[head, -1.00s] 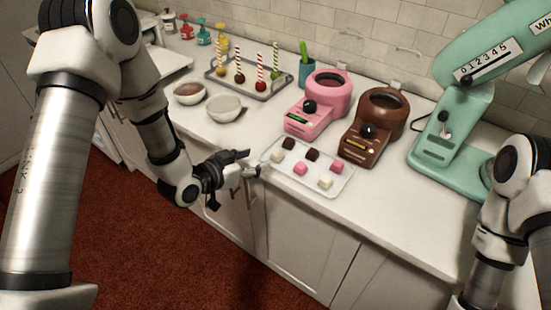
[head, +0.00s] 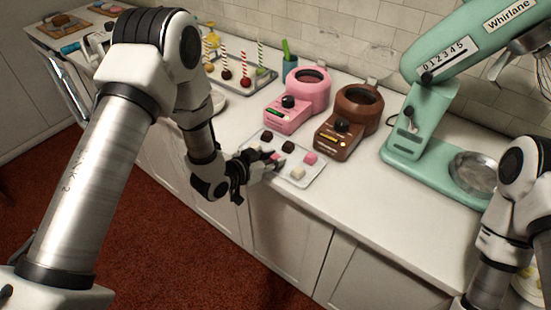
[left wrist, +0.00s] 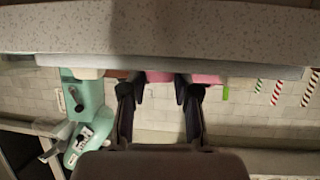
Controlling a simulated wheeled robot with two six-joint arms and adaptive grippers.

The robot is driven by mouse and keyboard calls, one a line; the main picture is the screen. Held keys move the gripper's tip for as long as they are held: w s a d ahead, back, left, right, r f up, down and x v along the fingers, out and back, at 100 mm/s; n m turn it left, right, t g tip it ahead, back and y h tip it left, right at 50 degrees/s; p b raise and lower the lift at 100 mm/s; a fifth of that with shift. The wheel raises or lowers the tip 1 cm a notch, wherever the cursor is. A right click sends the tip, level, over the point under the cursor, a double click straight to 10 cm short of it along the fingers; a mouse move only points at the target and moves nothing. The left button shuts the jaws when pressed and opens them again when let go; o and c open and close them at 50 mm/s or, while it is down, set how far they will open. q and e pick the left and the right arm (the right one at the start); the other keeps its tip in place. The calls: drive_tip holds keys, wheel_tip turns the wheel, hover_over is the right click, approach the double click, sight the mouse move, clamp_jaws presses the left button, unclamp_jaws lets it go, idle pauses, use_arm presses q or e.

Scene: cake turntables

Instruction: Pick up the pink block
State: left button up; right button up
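Two pink blocks lie on the pale tray (head: 312,178): one (head: 277,156) by my left fingertips and partly hidden by them, the other (head: 310,158) farther right, clear of them. My left gripper (head: 271,163) reaches over the tray's near left edge. In the left wrist view, which appears upside down, its two dark fingers (left wrist: 158,92) are spread apart. Pink surfaces (left wrist: 160,76) show between and beside them; I cannot tell block from pink machine there. No grasp shows. My right arm is at the lower right, its gripper out of frame.
Dark blocks (head: 288,146) and a white block (head: 298,173) share the tray. A pink melting pot (head: 290,112) and a brown one (head: 340,138) stand behind it. A mint mixer (head: 418,125) is at the right. Bare counter (head: 365,215) lies right of the tray.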

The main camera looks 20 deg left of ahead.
idle(0.3)
use_arm(q)
drive_tip(key=shift+r, duration=0.5)
wheel_tip(320, 180, up, 2)
drive_tip(key=shift+r+b, duration=0.1)
drive_tip(key=shift+b, duration=0.5)
drive_tip(key=shift+s+a, duration=0.45)
drive_tip(key=shift+s, duration=0.05)
drive_tip(key=s+a+r, duration=0.1)
drive_tip(key=s+a, duration=0.8)
drive_tip(key=s, duration=0.2)
drive_tip(key=shift+s+a+r+b, duration=0.15)
drive_tip(key=shift+a+r+b, duration=0.05)
drive_tip(key=shift+r+b, duration=0.15)
